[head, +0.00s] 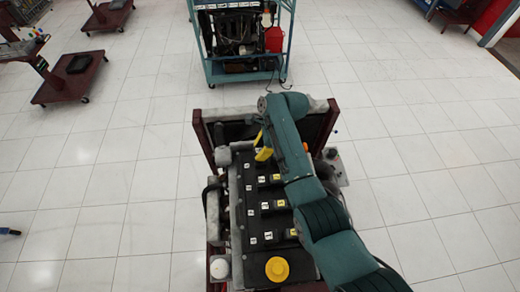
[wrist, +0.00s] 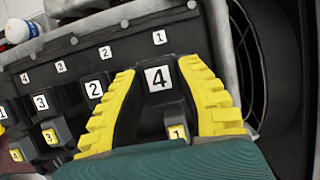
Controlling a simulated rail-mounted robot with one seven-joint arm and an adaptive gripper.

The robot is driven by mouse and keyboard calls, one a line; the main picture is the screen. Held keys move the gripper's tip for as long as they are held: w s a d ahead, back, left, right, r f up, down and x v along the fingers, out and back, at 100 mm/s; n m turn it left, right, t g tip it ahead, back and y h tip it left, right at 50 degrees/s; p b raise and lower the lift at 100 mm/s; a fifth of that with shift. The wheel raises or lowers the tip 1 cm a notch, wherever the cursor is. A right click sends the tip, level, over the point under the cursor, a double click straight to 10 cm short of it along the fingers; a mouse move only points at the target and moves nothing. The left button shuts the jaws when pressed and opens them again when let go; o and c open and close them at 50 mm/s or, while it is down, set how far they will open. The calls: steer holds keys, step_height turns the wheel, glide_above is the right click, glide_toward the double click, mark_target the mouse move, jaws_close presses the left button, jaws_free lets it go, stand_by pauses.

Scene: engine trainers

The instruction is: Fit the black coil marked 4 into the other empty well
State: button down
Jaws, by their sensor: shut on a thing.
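The black coil marked 4 (wrist: 158,100) is between the two yellow fingers of my gripper (wrist: 160,108), which is shut on it. Its white 4 label faces the wrist camera and looks larger than the neighbouring coils' labels. It lines up with the cover's white 1 label, and a yellow 1 label (wrist: 177,132) shows just below it. I cannot tell whether its lower end is inside a well; the well there is hidden. In the head view my gripper (head: 264,153) is at the far end of the black engine cover (head: 263,222), and the coil is hidden.
Coils marked 2 (wrist: 95,99) and 3 (wrist: 43,114) stand in a row to the left, with another marked 1 at the left edge. A yellow cap (head: 277,269) is on the near end of the engine. A teal cart (head: 245,72) stands beyond on open floor.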

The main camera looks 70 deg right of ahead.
steer(key=shift+f+b, duration=0.6)
steer(key=shift+f, duration=0.5)
steer(key=shift+f, duration=0.1)
steer(key=shift+f, duration=0.6)
steer(key=shift+c, duration=1.7)
jaws_free()
steer(key=shift+r, duration=0.1)
steer(key=shift+r+p, duration=1.45)
steer(key=shift+p, duration=0.2)
